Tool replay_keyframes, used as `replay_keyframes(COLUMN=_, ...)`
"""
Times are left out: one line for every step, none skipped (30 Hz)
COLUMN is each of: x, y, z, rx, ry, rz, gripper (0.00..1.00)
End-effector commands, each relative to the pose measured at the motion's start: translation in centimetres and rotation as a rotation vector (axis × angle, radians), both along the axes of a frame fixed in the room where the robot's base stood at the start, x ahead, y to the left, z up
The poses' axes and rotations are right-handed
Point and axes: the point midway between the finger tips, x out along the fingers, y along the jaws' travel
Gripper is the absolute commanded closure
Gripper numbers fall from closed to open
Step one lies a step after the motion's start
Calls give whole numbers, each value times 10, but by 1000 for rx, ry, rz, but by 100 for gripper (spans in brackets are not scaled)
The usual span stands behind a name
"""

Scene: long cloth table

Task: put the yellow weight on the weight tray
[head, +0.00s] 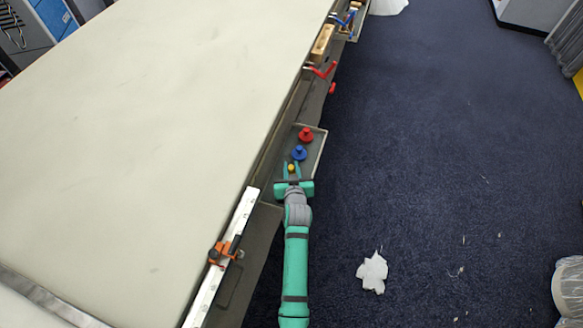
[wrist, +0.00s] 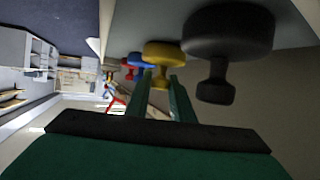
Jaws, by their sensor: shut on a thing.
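The yellow weight (head: 291,167) shows as a small yellow spot between the fingertips of my gripper (head: 291,172). In the wrist view, which is upside down, the yellow weight (wrist: 165,50) has a wide disc and a narrow knob. My gripper (wrist: 160,78) is shut on the knob. The grey tray (head: 318,152) at the table's side bears the blue weight (head: 299,153) and the red weight (head: 305,134), just beyond my fingertips. I cannot tell whether the yellow disc touches the tray surface.
A black weight (wrist: 225,35) is close beside the yellow one in the wrist view; I do not see it in the head view. The long table (head: 150,120) runs along the left. A rail with an orange clamp (head: 221,252) lies near my arm. Blue carpet (head: 440,150) is on the right.

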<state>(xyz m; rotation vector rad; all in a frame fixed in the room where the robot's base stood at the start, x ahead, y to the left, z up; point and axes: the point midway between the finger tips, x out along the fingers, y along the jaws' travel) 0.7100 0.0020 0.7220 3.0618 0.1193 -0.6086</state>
Motion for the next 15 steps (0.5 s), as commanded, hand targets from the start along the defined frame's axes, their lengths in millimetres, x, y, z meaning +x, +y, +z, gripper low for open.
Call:
replay_keyframes(x=0, y=0, z=0, rx=0, ry=-2, rz=0, gripper=100)
replay_keyframes(x=0, y=0, z=-1, rx=0, ry=0, rz=0, gripper=74)
replay_keyframes(x=0, y=0, z=-1, rx=0, ry=0, rz=0, gripper=65)
replay_keyframes(x=0, y=0, z=-1, rx=0, ry=0, rz=0, gripper=60)
replay_keyframes(x=0, y=0, z=-1, rx=0, ry=0, rz=0, gripper=60)
replay_keyframes(x=0, y=0, z=-1, rx=0, ry=0, rz=0, gripper=60)
replay_keyframes(x=0, y=0, z=-1, rx=0, ry=0, rz=0, gripper=60)
replay_keyframes(x=0, y=0, z=-1, rx=0, ry=0, rz=0, gripper=60)
replay_keyframes(x=0, y=0, z=-1, rx=0, ry=0, rz=0, gripper=60)
replay_keyframes(x=0, y=0, z=-1, rx=0, ry=0, rz=0, gripper=60)
replay_keyframes(x=0, y=0, z=-1, rx=0, ry=0, rz=0, gripper=60)
replay_keyframes(x=0, y=0, z=-1, rx=0, ry=0, rz=0, gripper=60)
replay_keyframes(x=0, y=0, z=0, rx=0, ry=0, rz=0, gripper=60)
replay_keyframes(x=0, y=0, z=1, rx=0, ry=0, rz=0, gripper=60)
replay_keyframes(x=-1, y=0, z=2, rx=0, ry=0, rz=0, gripper=60)
